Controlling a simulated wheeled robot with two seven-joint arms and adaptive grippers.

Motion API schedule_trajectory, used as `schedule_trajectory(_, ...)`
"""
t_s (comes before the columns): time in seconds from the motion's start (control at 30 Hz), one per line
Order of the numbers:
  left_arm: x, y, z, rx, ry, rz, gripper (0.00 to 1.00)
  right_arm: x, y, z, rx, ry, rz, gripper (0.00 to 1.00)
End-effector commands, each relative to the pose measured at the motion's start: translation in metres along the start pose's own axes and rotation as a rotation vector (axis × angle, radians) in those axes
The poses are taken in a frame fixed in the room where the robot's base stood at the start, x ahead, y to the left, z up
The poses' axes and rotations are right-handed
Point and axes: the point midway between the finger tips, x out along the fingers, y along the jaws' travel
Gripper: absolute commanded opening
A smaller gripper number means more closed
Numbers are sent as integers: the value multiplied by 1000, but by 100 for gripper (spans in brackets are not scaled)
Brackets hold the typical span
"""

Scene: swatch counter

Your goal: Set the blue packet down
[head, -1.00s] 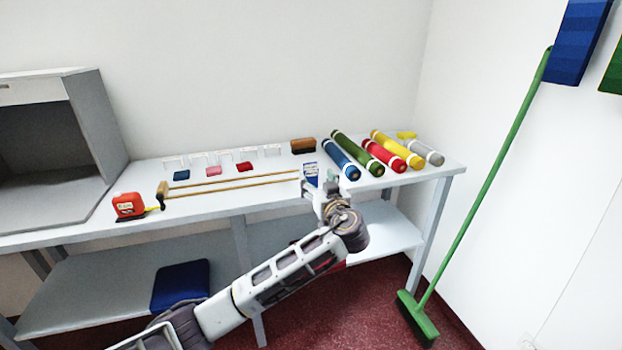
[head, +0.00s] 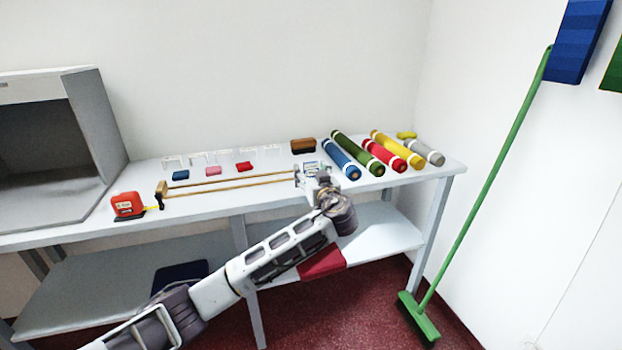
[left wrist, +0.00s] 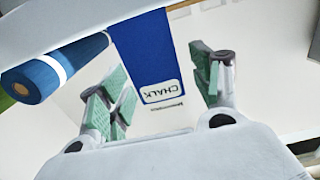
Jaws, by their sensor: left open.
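The blue packet (left wrist: 148,58), with a white label reading CHALK, lies between the fingers of my left gripper (left wrist: 160,74) in the left wrist view. The fingers stand apart, with a gap on both sides of it. In the head view the packet (head: 311,166) shows as a small blue and white patch on the white counter (head: 265,200), left of the blue roll (head: 340,157). My left gripper (head: 312,175) is at the packet and partly hides it. My right gripper is out of view.
Several coloured rolls lie right of the packet. A red tape measure (head: 128,205) sits far left. The counter's front strip is clear.

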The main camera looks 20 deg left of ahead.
Motion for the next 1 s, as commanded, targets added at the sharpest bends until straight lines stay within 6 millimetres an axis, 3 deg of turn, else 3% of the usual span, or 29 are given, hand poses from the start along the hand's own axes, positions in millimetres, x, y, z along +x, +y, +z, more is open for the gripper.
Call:
schedule_trajectory(0.4, 0, 0, 0, 0, 0, 0, 64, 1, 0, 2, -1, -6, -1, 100)
schedule_trajectory(0.73, 0, 0, 0, 0, 0, 0, 23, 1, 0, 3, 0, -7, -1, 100)
schedule_trajectory(1.0, 0, 0, 0, 0, 0, 0, 18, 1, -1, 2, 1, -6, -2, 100)
